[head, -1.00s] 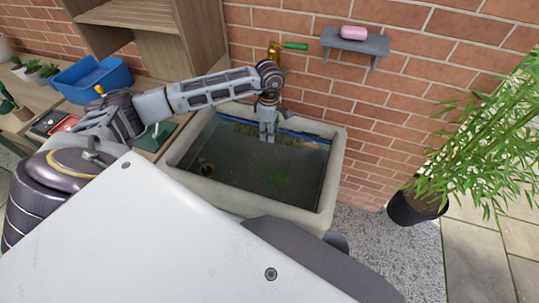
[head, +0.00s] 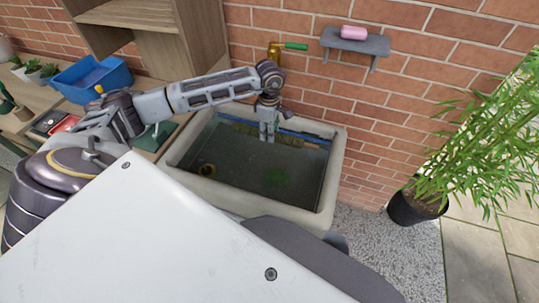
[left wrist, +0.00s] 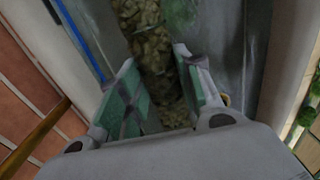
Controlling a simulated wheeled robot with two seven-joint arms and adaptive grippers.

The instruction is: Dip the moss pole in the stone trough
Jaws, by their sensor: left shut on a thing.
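The stone trough (head: 338,165) is pale with a thick rim and holds dark, clear water. The moss pole (head: 292,139) is a brown-green mossy rod lying roughly level along the trough's back wall, inside the basin. It shows larger in the left wrist view (left wrist: 150,45), running between the fingers. My left gripper (head: 268,136) reaches down into the back of the trough and is shut on the pole, with green finger pads at its sides. The pole looks at or under the water surface; its exact depth is hard to tell. My right gripper is not in view.
A green plant clump (head: 276,177) and a yellow ring (head: 207,170) are in the trough. A brass tap (head: 274,52) with a green handle and a shelf (head: 355,42) with pink soap are on the brick wall. A blue tub (head: 92,78) stands left; a potted bamboo (head: 418,205) stands right.

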